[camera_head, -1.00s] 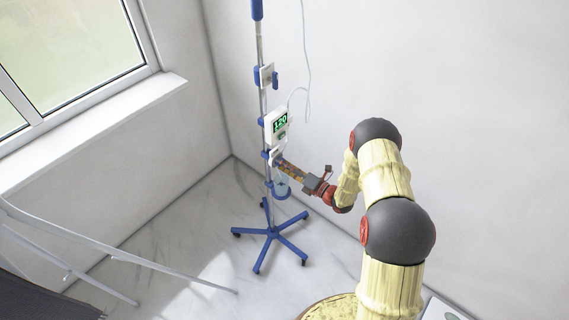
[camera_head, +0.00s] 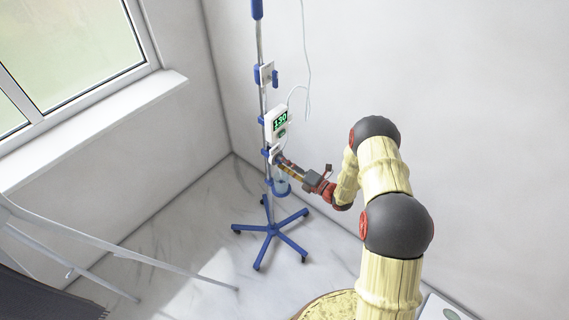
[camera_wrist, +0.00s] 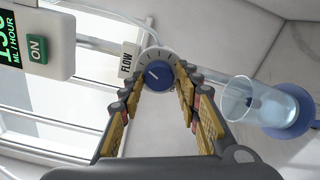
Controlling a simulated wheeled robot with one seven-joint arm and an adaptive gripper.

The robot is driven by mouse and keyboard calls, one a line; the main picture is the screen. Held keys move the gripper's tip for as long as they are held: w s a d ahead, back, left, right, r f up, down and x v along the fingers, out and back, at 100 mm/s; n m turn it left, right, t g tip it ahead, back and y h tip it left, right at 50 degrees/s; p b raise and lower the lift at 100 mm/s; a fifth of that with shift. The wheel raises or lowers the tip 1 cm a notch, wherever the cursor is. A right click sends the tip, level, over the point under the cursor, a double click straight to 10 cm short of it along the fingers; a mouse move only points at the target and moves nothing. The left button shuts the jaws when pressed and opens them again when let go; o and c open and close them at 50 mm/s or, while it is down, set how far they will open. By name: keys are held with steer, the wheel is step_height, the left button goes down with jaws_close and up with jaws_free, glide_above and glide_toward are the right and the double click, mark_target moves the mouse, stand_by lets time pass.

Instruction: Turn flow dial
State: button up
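The flow dial (camera_wrist: 157,74) is a round blue knob with a white pointer line inside a pale ring with tick marks. A "FLOW" label (camera_wrist: 127,61) is beside it in the wrist view. My gripper (camera_wrist: 160,82) has one finger on each side of the knob, with the fingertips close against its sides; it appears shut on it. In the head view my gripper (camera_head: 277,160) reaches the pole just below the white pump (camera_head: 276,124), whose green display reads about 130. The dial itself is hidden by my fingers there.
A clear cup of liquid (camera_wrist: 262,103) in a blue holder is close to my right finger in the wrist view. The green "ON" button (camera_wrist: 37,48) is at upper left. The pole stands on a blue wheeled base (camera_head: 272,232). A thin tube (camera_head: 307,60) hangs nearby.

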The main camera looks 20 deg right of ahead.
steer(key=o, duration=0.3)
steer(key=v, duration=1.2)
stand_by(0.5)
